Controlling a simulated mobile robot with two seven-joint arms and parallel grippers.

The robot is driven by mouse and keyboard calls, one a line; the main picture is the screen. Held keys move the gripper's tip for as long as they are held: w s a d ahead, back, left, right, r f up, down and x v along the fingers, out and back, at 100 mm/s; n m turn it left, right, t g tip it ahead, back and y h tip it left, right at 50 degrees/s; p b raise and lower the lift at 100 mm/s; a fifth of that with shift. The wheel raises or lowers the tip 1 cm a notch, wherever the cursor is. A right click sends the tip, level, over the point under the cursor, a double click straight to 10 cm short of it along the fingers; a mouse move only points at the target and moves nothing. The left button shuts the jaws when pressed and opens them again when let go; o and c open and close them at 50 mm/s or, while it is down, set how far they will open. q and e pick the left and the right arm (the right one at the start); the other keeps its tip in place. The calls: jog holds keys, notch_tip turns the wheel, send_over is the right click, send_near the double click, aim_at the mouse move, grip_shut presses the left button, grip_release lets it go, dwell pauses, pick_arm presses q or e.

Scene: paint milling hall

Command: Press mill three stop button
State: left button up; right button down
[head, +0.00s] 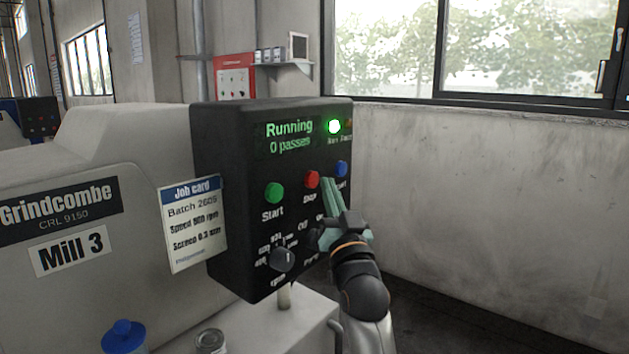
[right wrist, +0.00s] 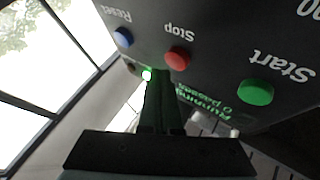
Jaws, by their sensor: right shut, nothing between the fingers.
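The black control panel (head: 225,150) of Mill 3 shows "Running 0 passes" on its display (head: 289,137). The red stop button (head: 312,179) sits between the green start button (head: 273,193) and the blue reset button (head: 341,169). My right gripper (head: 328,183) is shut and empty, its fingertips just right of the stop button in the head view. In the right wrist view the panel appears upside down, with the stop button (right wrist: 178,59) close beyond the fingertips (right wrist: 160,76). I cannot tell whether they touch it. My left gripper is not in view.
A green run lamp (head: 334,126) is lit. Below the buttons is a dark rotary knob (head: 282,259), and a job card (head: 192,224) hangs at the panel's left. A blue-capped container (head: 124,337) and a tin (head: 210,341) stand low in front. The wall at right is clear.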

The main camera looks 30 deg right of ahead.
jog(key=shift+w, duration=0.1)
dwell(0.3)
jog(key=shift+w+a, duration=0.15)
jog(key=shift+w, duration=0.15)
jog(key=shift+w+a+p, duration=0.15)
jog(key=shift+w+p, duration=0.2)
jog(key=shift+w, duration=0.1)
dwell(0.7)
jog(key=shift+s, duration=0.1)
jog(key=shift+s+d+p, duration=0.3)
jog(key=shift+s, duration=0.4)
jog(key=s, duration=0.1)
jog(key=s+d+p, duration=0.1)
jog(key=s, duration=0.1)
jog(key=s+d, duration=0.1)
jog(key=shift+s, duration=0.3)
dwell(0.3)
